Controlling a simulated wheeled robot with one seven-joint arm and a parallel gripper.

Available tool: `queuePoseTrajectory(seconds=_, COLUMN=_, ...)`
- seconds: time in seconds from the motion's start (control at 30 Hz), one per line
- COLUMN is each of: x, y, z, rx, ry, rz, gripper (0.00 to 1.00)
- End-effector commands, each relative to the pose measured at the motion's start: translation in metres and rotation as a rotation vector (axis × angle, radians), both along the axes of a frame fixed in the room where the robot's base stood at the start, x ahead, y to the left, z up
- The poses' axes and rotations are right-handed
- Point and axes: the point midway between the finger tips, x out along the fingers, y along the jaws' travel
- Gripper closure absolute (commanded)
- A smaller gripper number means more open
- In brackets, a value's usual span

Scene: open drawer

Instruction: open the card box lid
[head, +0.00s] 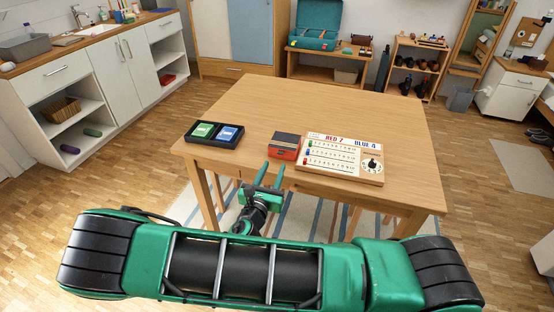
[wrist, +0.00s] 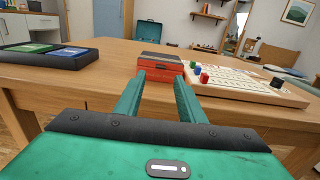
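The card box (head: 285,146) is a small red box with a dark top, lying on the wooden table near its front edge. In the wrist view the card box (wrist: 160,66) is straight ahead, between and beyond my fingertips, and its lid looks closed. My gripper (head: 267,176) is at the table's front edge, just short of the box. In the wrist view my gripper (wrist: 160,80) has its two green fingers spread apart with nothing between them. Its fingertips do not appear to touch the box.
A black tray (head: 234,143) with green and blue cards lies left of the box. A white and wooden scoreboard (head: 339,176) with coloured pegs lies close on the right. The table (head: 300,103) is clear behind them.

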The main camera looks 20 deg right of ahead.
Motion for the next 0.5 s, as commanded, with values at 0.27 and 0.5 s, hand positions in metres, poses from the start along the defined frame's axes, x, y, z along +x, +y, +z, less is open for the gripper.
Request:
queuePoseTrajectory(seconds=0.27, x=0.038, y=-0.026, z=0.0, rx=0.001, ry=-0.002, rz=-0.002, gripper=0.64)
queuePoseTrajectory(seconds=0.5, x=0.052, y=-0.035, z=0.0, rx=0.002, ry=0.0, rz=-0.001, gripper=0.64)
